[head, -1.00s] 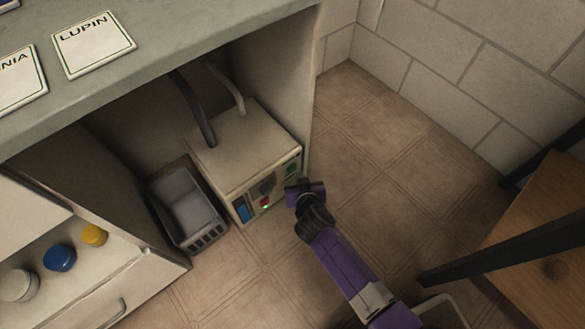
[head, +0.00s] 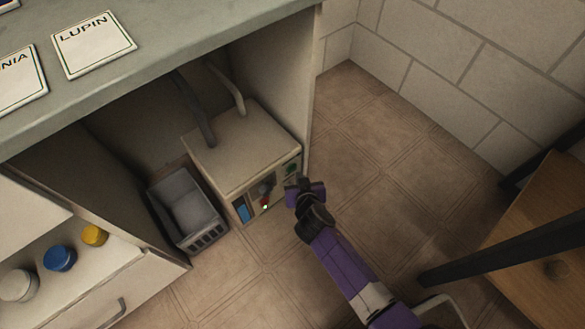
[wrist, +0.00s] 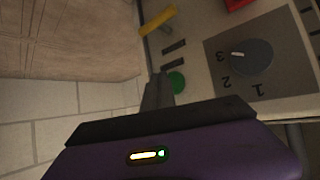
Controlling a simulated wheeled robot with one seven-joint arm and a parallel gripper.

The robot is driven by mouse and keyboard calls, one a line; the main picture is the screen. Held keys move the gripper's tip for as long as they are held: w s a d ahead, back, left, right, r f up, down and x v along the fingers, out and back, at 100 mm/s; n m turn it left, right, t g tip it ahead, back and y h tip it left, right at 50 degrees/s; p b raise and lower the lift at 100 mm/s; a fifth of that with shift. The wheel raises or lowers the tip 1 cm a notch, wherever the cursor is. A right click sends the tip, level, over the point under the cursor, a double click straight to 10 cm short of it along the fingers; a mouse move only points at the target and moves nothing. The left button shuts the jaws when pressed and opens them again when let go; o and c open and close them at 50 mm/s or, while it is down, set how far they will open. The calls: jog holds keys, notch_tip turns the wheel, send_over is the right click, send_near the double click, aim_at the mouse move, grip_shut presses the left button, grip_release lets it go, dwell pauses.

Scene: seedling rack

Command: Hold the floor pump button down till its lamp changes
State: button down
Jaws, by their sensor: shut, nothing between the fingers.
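The pump unit (head: 240,150) is a cream box on the floor under the bench. Its front panel carries a round green button (head: 291,168) at the right, a dark dial (head: 265,188) and a small bright spot (head: 265,207) by a red part, low on the panel; I cannot tell if that spot is the lamp. My gripper (head: 291,187) is shut and empty at the panel's right end. In the wrist view its fingertips (wrist: 160,88) lie beside the green button (wrist: 176,82), partly covering it. Whether they touch or press it I cannot tell.
A grey bin (head: 187,210) stands left of the pump. Bench side walls flank the space. A wooden stool or table with dark legs (head: 510,245) is at the right. The wrist view shows a numbered dial (wrist: 250,57) and a yellow part (wrist: 157,20). Tiled floor is clear behind my gripper.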

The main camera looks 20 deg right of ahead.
jog(key=shift+w, duration=0.15)
dwell(0.5)
jog(key=shift+w+a+b, duration=0.15)
jog(key=shift+w+b, duration=0.1)
jog(key=shift+b, duration=0.05)
jog(key=shift+w+a, duration=0.15)
jog(key=shift+w, duration=0.3)
dwell(1.8)
jog(key=shift+s+d, duration=0.3)
jog(key=shift+s, duration=0.55)
jog(key=shift+s, duration=0.1)
jog(key=shift+s+d+p, duration=0.15)
jog(key=shift+s+d, duration=0.1)
jog(key=shift+s, duration=0.5)
jog(key=shift+s+d+p, duration=0.2)
jog(key=shift+s+d, duration=0.05)
jog(key=shift+s, duration=0.5)
jog(key=shift+s+d+p, duration=0.15)
jog(key=shift+s+d, duration=0.1)
jog(key=shift+s, duration=0.5)
